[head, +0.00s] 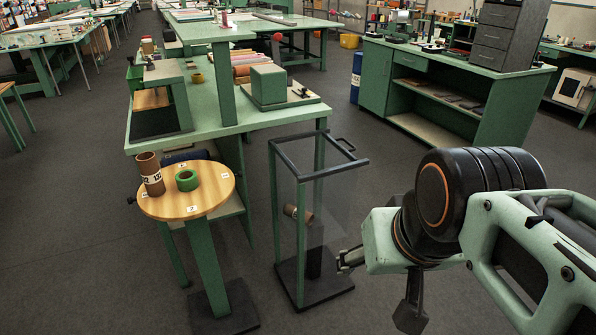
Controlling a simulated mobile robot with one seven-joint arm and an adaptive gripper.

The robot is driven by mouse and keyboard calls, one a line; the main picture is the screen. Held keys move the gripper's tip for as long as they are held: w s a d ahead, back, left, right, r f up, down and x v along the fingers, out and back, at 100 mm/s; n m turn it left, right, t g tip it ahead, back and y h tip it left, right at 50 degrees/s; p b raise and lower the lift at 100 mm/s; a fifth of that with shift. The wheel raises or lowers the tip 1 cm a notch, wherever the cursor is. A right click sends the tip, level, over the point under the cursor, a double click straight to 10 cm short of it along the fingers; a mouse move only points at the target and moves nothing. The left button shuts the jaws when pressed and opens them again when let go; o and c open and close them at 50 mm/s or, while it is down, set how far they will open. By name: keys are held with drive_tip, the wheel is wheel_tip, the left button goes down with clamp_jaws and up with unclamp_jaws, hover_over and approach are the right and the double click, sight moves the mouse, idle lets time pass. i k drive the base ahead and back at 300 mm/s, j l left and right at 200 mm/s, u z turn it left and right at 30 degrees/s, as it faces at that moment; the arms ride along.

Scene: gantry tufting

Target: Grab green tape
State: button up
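A green tape roll (187,180) lies flat on a round wooden tabletop (209,196) at the left. Its centre hole faces up. My gripper (350,260) is at the lower right, well to the right of the tape and apart from it. It is small and partly covered by my arm, so I cannot tell whether it is open or shut. No tape shows in it.
A brown cardboard tube (149,173) stands close left of the tape. A tall open-frame stand (301,225) with a tube inside is between the round table and my gripper. A green workbench (214,107) stands behind. Grey floor is clear at the left.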

sight(187, 181)
drive_tip(key=i+j, duration=0.15)
drive_tip(key=i, duration=0.3)
drive_tip(key=i+j+u, duration=0.1)
drive_tip(key=i, duration=0.35)
drive_tip(key=i+l+u, duration=0.2)
drive_tip(key=i, duration=0.55)
drive_tip(key=j+z, duration=0.1)
drive_tip(key=j, duration=0.3)
